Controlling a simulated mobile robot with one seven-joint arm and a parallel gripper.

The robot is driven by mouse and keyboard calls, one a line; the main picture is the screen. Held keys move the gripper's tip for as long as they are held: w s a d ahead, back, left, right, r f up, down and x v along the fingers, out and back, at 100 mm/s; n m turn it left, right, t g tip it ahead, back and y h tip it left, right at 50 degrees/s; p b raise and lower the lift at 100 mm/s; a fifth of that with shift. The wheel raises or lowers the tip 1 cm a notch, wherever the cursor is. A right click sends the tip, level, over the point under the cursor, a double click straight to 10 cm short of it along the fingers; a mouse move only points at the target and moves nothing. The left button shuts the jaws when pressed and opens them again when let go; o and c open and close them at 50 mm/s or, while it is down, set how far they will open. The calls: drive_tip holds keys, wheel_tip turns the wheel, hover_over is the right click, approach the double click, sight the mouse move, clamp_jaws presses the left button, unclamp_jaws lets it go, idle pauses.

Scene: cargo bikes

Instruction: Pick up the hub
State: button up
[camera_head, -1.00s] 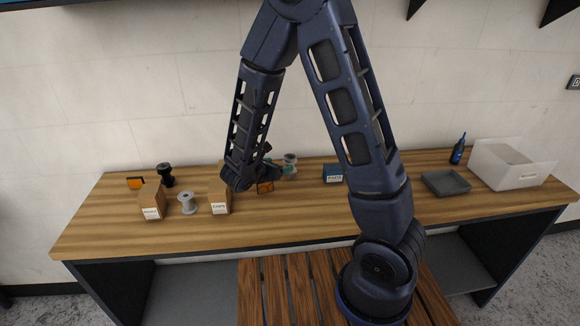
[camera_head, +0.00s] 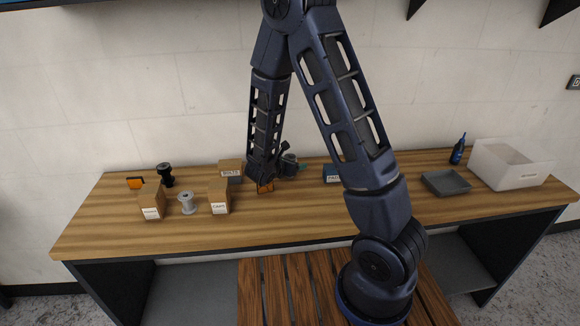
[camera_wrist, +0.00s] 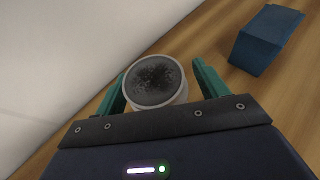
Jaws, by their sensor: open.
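Several spool-shaped hubs stand on the wooden bench. A grey one (camera_wrist: 154,80) shows in the wrist view as a pale round rim with a dark, speckled top face. It sits between the two green fingers of my open gripper (camera_wrist: 160,70); I cannot tell whether either finger touches it. In the head view my gripper (camera_head: 288,168) is low over the back of the bench, and my arm and gripper mostly hide this hub. A black hub (camera_head: 165,175) and another grey hub (camera_head: 187,204) stand upright further left, away from my gripper.
A blue box (camera_wrist: 266,40) lies right of my gripper. Cardboard boxes (camera_head: 152,201), (camera_head: 219,197) and (camera_head: 231,169) stand to the left, and an orange reflector (camera_head: 265,187) is close by. A grey tray (camera_head: 446,184), blue bottle (camera_head: 458,149) and white bin (camera_head: 510,165) are right. The wall is close behind.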

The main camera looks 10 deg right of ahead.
drive_tip(key=c, duration=1.2)
wheel_tip(320, 180, up, 20)
drive_tip(key=shift+d+r, duration=0.1)
